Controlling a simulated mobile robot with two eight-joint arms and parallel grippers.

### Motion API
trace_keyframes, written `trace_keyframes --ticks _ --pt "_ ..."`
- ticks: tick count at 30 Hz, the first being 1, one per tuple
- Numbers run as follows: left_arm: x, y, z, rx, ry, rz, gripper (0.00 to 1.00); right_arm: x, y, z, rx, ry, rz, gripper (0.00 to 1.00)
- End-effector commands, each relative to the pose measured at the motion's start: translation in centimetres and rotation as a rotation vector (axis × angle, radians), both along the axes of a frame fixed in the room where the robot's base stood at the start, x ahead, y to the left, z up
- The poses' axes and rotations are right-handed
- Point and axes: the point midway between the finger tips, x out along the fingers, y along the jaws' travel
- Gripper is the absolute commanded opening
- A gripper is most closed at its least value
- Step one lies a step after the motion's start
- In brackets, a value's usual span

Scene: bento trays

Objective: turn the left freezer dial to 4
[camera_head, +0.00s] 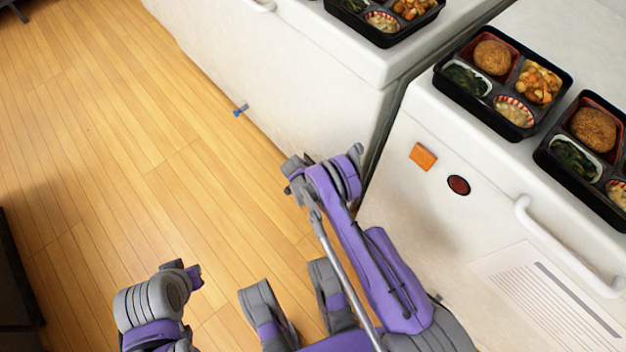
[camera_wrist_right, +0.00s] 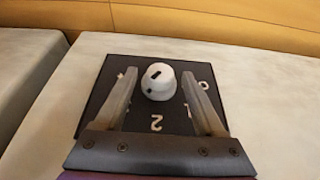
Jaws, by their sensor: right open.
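A white round dial (camera_wrist_right: 158,82) with dark marks stands on a black square plate (camera_wrist_right: 92,112) in the right wrist view. White figures ring it; a 2 and a 0 are readable, others are partly hidden by the fingers. I cannot tell for certain which figure it points to. My right gripper (camera_wrist_right: 160,75) is open, with one finger on each side of the dial; contact is not clear. In the head view the left freezer (camera_head: 290,75) stands at the top and the right freezer (camera_head: 400,195) at the right. The dial is hidden there. My left gripper is not visible.
Black bento trays (camera_head: 505,80) with food sit on both freezer tops. The right freezer has a white handle (camera_head: 560,245), an orange square (camera_head: 423,157) and a dark red oval (camera_head: 458,185). A narrow gap separates the freezers.

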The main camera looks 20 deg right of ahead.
Motion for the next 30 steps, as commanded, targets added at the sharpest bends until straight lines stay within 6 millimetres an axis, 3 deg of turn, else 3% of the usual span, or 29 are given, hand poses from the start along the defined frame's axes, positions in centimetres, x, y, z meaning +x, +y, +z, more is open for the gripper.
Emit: trace_keyframes --ticks 9,18,21,30 --pt "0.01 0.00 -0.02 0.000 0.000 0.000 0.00 0.03 -0.11 -0.22 0.000 0.000 0.000 0.70" --pt "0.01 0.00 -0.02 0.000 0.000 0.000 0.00 0.03 -0.09 -0.20 0.000 0.000 0.000 0.16" --pt "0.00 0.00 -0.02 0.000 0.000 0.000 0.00 0.03 -0.09 -0.20 0.000 0.000 0.000 0.02" --pt "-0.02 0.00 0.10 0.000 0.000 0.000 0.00 -0.12 -0.17 -0.13 0.019 -0.052 -0.001 0.01"
